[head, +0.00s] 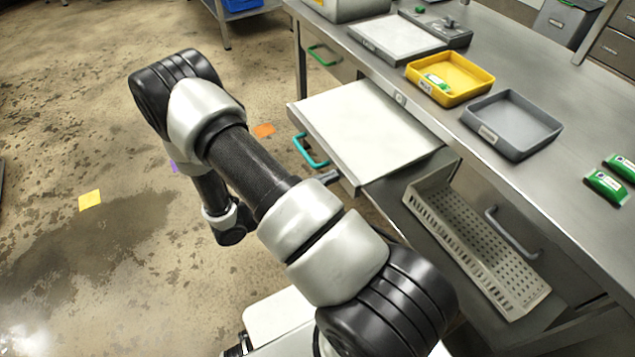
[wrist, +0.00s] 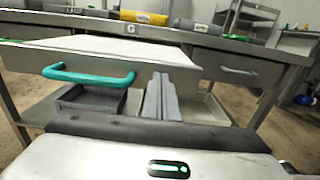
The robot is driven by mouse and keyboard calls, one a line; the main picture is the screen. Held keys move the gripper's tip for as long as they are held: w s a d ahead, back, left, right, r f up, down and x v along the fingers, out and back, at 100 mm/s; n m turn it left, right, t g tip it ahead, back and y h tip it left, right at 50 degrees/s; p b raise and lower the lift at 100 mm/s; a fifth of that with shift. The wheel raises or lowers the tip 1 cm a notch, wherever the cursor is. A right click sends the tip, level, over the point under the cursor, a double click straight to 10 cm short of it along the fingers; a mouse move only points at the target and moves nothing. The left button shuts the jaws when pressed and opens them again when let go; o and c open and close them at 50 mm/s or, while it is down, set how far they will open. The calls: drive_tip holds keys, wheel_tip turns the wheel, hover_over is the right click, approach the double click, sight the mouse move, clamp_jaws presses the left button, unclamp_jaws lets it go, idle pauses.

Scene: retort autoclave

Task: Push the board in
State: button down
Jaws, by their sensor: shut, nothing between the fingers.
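The white board (head: 365,130) sticks out from under the steel counter in the head view, with a teal handle (head: 310,152) on its front. In the wrist view, the board (wrist: 110,50) lies straight ahead and its teal handle (wrist: 90,75) is left of my gripper (wrist: 161,77). My gripper is shut and empty, its fingers pointing at the board's front edge, right of the handle. In the head view, the grey fingertips (head: 328,178) show at the board's front near corner, partly hidden by my arm. I cannot tell whether they touch it.
On the counter (head: 455,140) stand a yellow tray (head: 470,95), a grey tray (head: 520,145) and green packets (head: 605,187). A perforated beige basket (head: 420,210) is below, right of the board. A green-handled drawer (head: 345,66) is beyond the board. Floor at left is open.

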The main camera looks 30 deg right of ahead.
sight(378, 156)
idle(0.3)
drive_tip(key=d, duration=2)
drive_tip(key=w+d, duration=0.1)
drive_tip(key=d, duration=0.8)
drive_tip(key=shift+d+b, duration=0.4)
drive_tip(key=shift+d+r, duration=0.1)
drive_tip(key=shift+d, duration=0.05)
drive_tip(key=shift+d+r, duration=0.1)
drive_tip(key=shift+w+a, duration=0.1)
drive_tip(key=shift+a, duration=0.25)
drive_tip(key=a, duration=0.4)
drive_tip(key=a+p, duration=0.1)
drive_tip(key=a, duration=0.9)
drive_tip(key=shift+s+f, duration=0.2)
drive_tip(key=shift+s, duration=0.15)
